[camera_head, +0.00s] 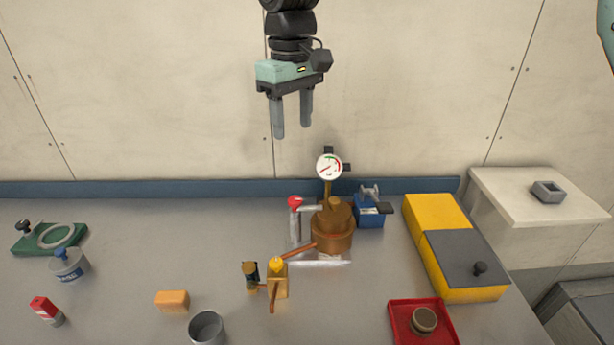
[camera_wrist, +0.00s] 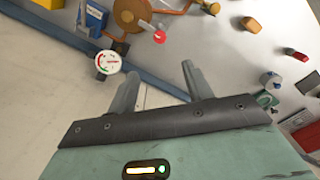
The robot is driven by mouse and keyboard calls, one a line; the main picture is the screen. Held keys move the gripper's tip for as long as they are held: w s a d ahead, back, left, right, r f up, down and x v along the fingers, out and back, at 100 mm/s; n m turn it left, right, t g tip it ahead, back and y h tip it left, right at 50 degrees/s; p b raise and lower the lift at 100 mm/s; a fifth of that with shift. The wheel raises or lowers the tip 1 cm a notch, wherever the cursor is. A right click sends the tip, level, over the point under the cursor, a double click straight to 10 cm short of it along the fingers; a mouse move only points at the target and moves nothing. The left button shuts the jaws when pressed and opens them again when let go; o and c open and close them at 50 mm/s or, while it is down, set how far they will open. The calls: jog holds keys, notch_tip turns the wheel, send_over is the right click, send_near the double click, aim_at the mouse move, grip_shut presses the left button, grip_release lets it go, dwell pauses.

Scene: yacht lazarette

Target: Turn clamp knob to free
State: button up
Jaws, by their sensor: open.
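My gripper (camera_head: 293,129) hangs high in front of the back wall, fingers pointing down, open and empty. It is well above the bench and touches nothing. Its two fingers (camera_wrist: 160,70) are spread in the wrist view. A brown bronze-coloured pump body (camera_head: 332,228) stands on the bench below, with a round dial gauge (camera_head: 329,167) on a stem. A red knob (camera_head: 295,202) sits at its left on a pale frame; it also shows in the wrist view (camera_wrist: 159,37). A brass fitting with a yellow cap (camera_head: 277,264) is in front. I cannot tell which is the clamp knob.
A blue box (camera_head: 370,213) and a yellow and grey case (camera_head: 456,284) stand to the right. A red tray (camera_head: 397,324) holds a round brown piece. An orange block (camera_head: 172,301), a grey cup (camera_head: 206,329) and a green-based item (camera_head: 29,241) are left. Air around the gripper is free.

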aim_at(295, 199)
notch_tip(295, 199, down, 17)
jog(key=shift+f+p, duration=0.15)
jog(key=shift+p, duration=1.05)
jog(key=c, duration=1)
